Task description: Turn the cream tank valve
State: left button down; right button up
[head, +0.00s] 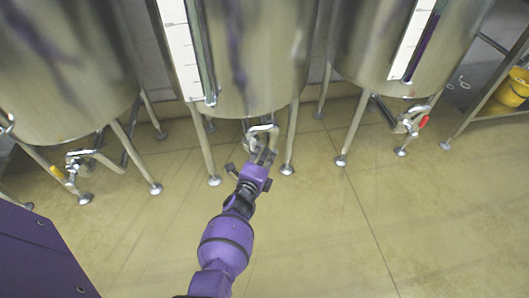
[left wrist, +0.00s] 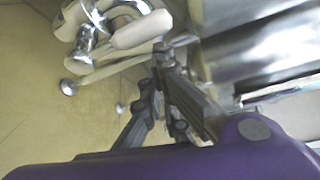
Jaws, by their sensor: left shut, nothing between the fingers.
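The cream valve sits at the end of a bent pipe (head: 262,130) under the middle steel tank (head: 262,60). In the left wrist view its cream handle (left wrist: 142,30) shows at the upper left, with shiny metal valve parts beside it. My left gripper (head: 265,156) is just below this valve in the head view. In the left wrist view my left gripper (left wrist: 162,52) is shut and empty, its fingertips close to the cream handle's lower right. I cannot tell whether they touch it. My right gripper is not in view.
The left tank (head: 60,60) has a valve with a yellow handle (head: 71,179). The right tank (head: 400,45) has one with a red handle (head: 423,121). Thin tank legs (head: 203,145) stand on both sides of my gripper. A shelf with a yellow bucket (head: 513,88) is far right. The front floor is clear.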

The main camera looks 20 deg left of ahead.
pick_arm(q)
jog(key=s+d+p, duration=0.1)
jog(key=s+d, duration=0.3)
jog(key=s, duration=0.4)
jog(key=shift+s+p, duration=0.3)
